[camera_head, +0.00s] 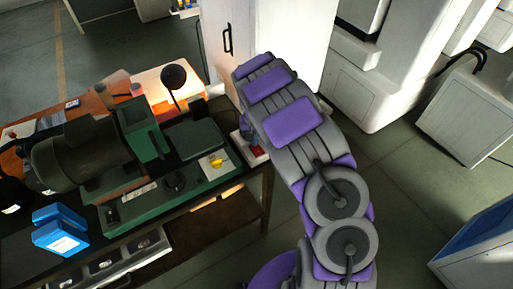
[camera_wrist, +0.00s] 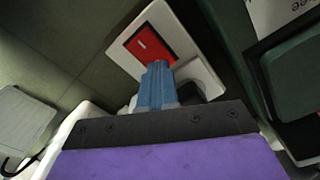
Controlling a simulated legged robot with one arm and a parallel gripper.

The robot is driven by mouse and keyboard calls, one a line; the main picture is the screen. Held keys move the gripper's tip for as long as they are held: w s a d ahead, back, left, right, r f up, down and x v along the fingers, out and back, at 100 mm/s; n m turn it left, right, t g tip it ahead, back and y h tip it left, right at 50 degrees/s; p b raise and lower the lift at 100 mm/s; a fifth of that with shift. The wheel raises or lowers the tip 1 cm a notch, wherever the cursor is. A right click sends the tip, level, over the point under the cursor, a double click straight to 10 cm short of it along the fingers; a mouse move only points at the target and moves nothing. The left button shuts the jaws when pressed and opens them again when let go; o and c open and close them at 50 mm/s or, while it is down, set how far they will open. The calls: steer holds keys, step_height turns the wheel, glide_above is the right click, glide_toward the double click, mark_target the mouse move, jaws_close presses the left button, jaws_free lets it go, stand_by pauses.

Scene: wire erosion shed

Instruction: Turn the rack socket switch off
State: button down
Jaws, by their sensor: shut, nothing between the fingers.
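The rack socket switch is a red rocker (camera_wrist: 150,44) with a white line mark, set in a white socket plate (camera_wrist: 203,76). In the head view the red switch (camera_head: 256,150) shows small at the right end of the workbench, beside my arm. My gripper (camera_wrist: 157,68) is shut and empty, its blue fingers together. The fingertips overlap the lower edge of the rocker in the wrist view; I cannot tell whether they touch it. The fingers hide part of the plate below the switch.
A green machine (camera_head: 142,130) with a dark motor stands on the bench, left of the switch. A black lamp (camera_head: 174,78) and blue boxes (camera_head: 60,232) are there too. A white cabinet (camera_head: 228,62) rises behind. Open floor (camera_head: 400,180) lies to the right.

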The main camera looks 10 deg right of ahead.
steer(key=shift+f, duration=0.5)
stand_by(0.3)
steer(key=shift+r+p, duration=0.55)
steer(key=shift+r, duration=3)
steer(key=s+d+r+b, duration=0.35)
steer(key=s+r, duration=0.35)
steer(key=s, duration=0.3)
steer(key=s+a+n+g+b, duration=0.1)
steer(key=s+b, duration=0.2)
steer(key=s, duration=1.3)
steer(key=s+a+n+b, duration=0.1)
steer(key=s+b, duration=0.3)
steer(key=s, duration=1.2)
steer(key=shift+a+g, duration=0.4)
steer(key=shift+a, duration=0.35)
